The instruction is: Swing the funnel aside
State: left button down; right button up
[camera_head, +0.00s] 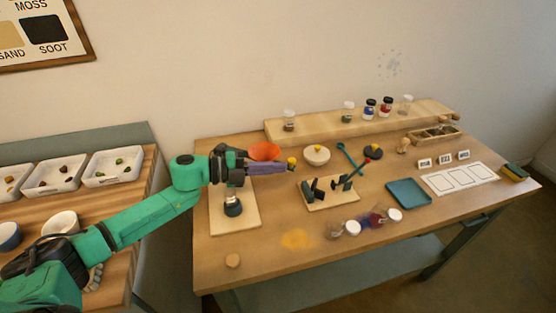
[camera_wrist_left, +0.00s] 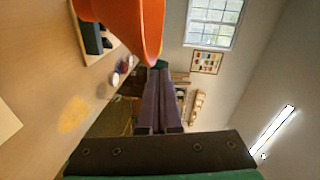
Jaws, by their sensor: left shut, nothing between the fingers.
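The orange funnel (camera_head: 265,151) shows just behind my left gripper (camera_head: 286,169), above the left part of the table. In the left wrist view the funnel (camera_wrist_left: 135,25) fills the top, close beside the fingers; whether they touch it I cannot tell. My left gripper (camera_wrist_left: 160,68) is shut and empty, its long purple-grey fingers together and pointing right in the head view. The funnel's mount is hidden behind my gripper and wrist. A dark grinder-like piece (camera_head: 233,207) stands on a pale board (camera_head: 222,224) below my wrist. My right gripper is not in view.
A small yellow knob (camera_head: 292,161) shows near my left fingertips. A wooden stand (camera_head: 330,200) with dark brackets, a blue tray (camera_head: 408,194) and several jars stand to the right. A raised shelf (camera_head: 330,128) with bottles runs along the back. The front left tabletop is mostly clear.

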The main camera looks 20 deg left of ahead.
pick_arm(q)
jog(key=shift+w+d+f, duration=0.1)
jog(key=shift+w+f, duration=0.15)
jog(key=shift+w, duration=0.6)
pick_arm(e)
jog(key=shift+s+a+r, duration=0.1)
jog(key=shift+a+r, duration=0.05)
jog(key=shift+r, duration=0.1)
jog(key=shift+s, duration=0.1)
